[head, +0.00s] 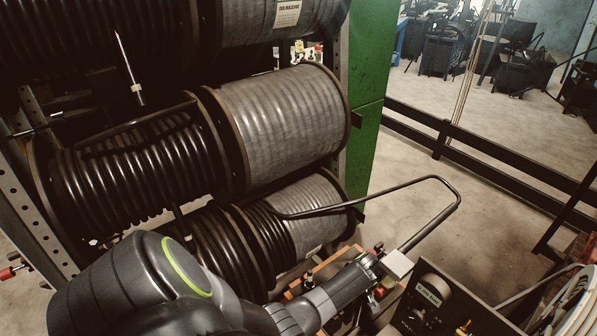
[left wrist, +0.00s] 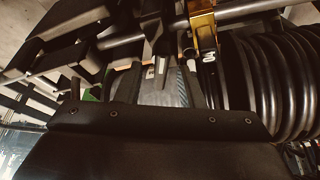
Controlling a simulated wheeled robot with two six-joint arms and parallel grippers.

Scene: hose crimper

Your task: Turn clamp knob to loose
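My left arm comes in from the lower left of the head view and reaches right, towards the dark bench equipment. Its left gripper end (head: 372,272) is small there, and its fingertips cannot be made out. A small red part (head: 379,292) shows just beside it; I cannot tell whether it is the clamp knob. In the left wrist view, a brass-coloured clamp bracket (left wrist: 204,32) sits around a grey rod (left wrist: 235,16). The dark plate with screws fills the lower part of that view. No knob can be clearly identified. My right gripper is not in view.
Large hose reels (head: 285,125) fill the rack at left and centre. A bent black bar (head: 440,182) sticks out over the bench area. A dark box with a label (head: 428,292) stands at lower right. Black rails (head: 480,155) cross behind, with open floor beyond.

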